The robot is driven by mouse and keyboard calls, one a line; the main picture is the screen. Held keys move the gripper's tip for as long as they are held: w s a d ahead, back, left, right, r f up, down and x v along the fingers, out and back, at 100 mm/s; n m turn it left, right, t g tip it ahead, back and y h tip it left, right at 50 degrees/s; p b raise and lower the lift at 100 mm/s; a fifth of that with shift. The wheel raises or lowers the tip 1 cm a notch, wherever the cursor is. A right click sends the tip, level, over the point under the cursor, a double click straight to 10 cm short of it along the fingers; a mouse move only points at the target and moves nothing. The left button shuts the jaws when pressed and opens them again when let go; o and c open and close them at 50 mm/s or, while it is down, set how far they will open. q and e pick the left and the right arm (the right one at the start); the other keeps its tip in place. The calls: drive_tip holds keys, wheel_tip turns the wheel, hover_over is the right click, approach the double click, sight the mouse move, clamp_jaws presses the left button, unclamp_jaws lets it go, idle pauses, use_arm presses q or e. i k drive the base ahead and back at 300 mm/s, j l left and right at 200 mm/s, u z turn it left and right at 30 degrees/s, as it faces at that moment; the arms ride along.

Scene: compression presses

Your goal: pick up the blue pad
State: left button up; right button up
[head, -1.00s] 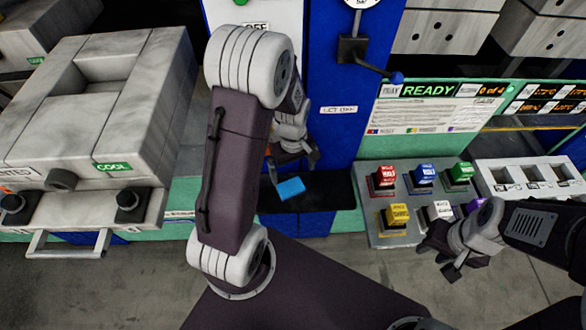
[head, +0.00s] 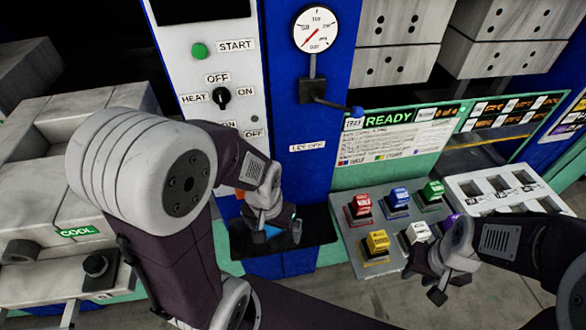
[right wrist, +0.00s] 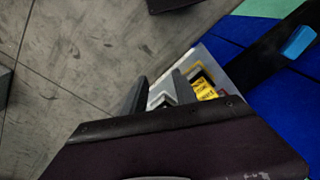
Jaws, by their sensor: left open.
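The blue pad (head: 272,232) lies on a black shelf (head: 318,252) at the front of the blue press. In the head view it is mostly hidden behind my left gripper (head: 276,236), which is open right over it, with one finger to each side. I cannot tell whether the fingers touch it. In the right wrist view the pad (right wrist: 298,42) shows whole on the dark shelf at the upper right. My right gripper (head: 450,288) is open and empty, in front of the panel of coloured blocks.
A grey panel (head: 350,243) with several coloured blocks stands right of the shelf, and a white slotted tray (head: 470,190) is beyond it. A lever with a blue knob (head: 356,112) juts out above. A grey press marked COOL (head: 40,215) is at the left.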

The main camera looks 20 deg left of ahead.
sight(271, 232)
drive_tip(key=l+u, duration=0.1)
drive_tip(key=u, duration=0.35)
drive_tip(key=k+l+u, duration=0.1)
drive_tip(key=u, duration=0.4)
drive_tip(key=k+u, duration=0.1)
drive_tip(key=u, duration=0.35)
drive_tip(key=j+u, duration=0.15)
drive_tip(key=u, duration=0.2)
drive_tip(key=j+u, duration=0.15)
drive_tip(key=u, duration=0.2)
drive_tip(key=k, duration=0.05)
